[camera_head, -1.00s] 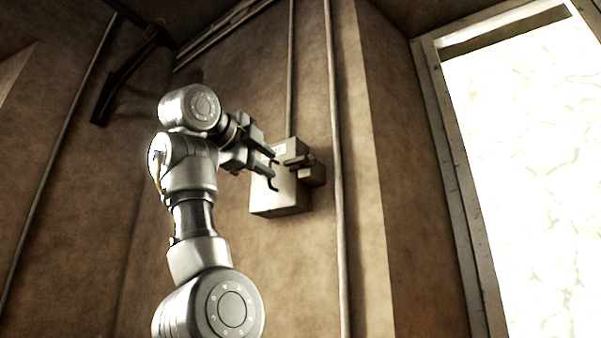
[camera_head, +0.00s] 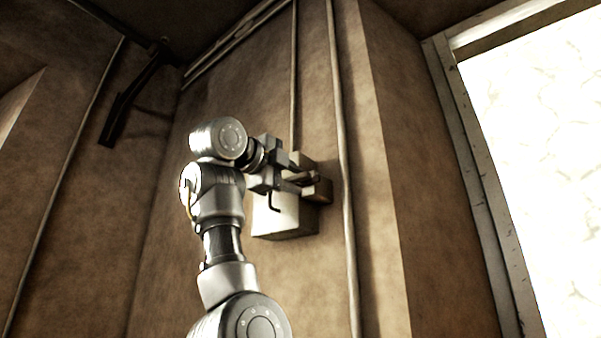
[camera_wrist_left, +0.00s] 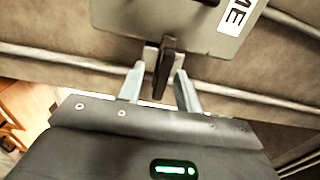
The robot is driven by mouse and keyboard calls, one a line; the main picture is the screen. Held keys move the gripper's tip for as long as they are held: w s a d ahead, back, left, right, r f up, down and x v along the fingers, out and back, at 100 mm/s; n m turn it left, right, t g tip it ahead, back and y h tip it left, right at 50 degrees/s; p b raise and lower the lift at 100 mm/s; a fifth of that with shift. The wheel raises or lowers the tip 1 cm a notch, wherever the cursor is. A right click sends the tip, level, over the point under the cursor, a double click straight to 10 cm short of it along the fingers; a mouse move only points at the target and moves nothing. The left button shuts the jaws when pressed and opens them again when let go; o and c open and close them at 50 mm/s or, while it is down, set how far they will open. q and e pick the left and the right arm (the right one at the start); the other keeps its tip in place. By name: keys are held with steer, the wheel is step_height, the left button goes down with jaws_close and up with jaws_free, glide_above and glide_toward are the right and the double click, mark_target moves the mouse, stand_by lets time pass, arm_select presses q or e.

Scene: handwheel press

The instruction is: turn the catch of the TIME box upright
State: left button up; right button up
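The TIME box (camera_head: 285,217) is a pale grey box on the wall, partly hidden behind my left arm in the head view. In the left wrist view its plate (camera_wrist_left: 175,18) shows at the top with the end of a label reading "ME". The catch (camera_wrist_left: 164,68) is a dark narrow bar on a pale block at the plate's edge. My left gripper (camera_wrist_left: 160,88) is open, with its two fingers on either side of the catch and gaps visible. In the head view the left gripper (camera_head: 298,174) is at the box's upper right side. My right gripper is not in view.
Vertical pipes (camera_head: 340,150) run along the wall beside and above the box. A dark bracket (camera_head: 130,100) is on the wall at the upper left. A bright window (camera_head: 540,150) fills the right side. The wall below the box is clear.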

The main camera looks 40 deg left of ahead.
arm_select(q)
steer(key=shift+w+r+p, duration=0.25)
steer(key=shift+w+p, duration=0.1)
steer(key=shift+w, duration=0.25)
steer(key=shift+w+f, duration=0.15)
steer(key=shift+w, duration=0.3)
steer(key=shift+s, duration=0.15)
steer(key=c, duration=0.5)
jaws_close()
steer(key=shift+d, duration=0.15)
steer(key=shift+n+b, duration=0.75)
steer(key=shift+n, duration=1.15)
steer(key=n+b, duration=0.1)
steer(key=n, duration=0.4)
steer(key=shift+n, duration=0.3)
steer(key=n, duration=0.4)
steer(key=shift+n+b, duration=0.3)
steer(key=shift+n, duration=2)
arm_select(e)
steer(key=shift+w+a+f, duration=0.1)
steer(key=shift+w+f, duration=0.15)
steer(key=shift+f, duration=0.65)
